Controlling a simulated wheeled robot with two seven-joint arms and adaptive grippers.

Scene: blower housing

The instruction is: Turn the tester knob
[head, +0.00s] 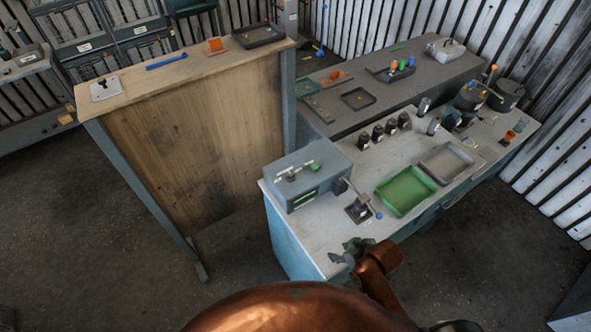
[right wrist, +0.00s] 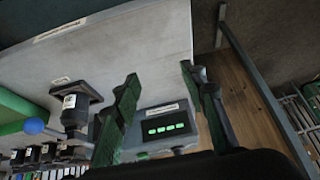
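The tester is a grey box (head: 308,178) with a green-lit display, at the near left end of the right-hand workbench. It also shows in the right wrist view (right wrist: 148,120), where its lit display lies between my finger tips. I cannot clearly make out its knob; a dark part (head: 340,186) sticks out at the box's right end. My right gripper (head: 350,252) is over the bench's near edge, short of the tester. In the right wrist view its two dark green fingers (right wrist: 160,82) are spread, with nothing held. My left gripper is not in view.
A black fixture (head: 358,210) with a blue-ball lever stands right of the tester, close to my gripper. A green tray (head: 405,190), a grey tray (head: 446,163) and several dark parts are farther along. A tall wooden panel (head: 200,145) stands to the left.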

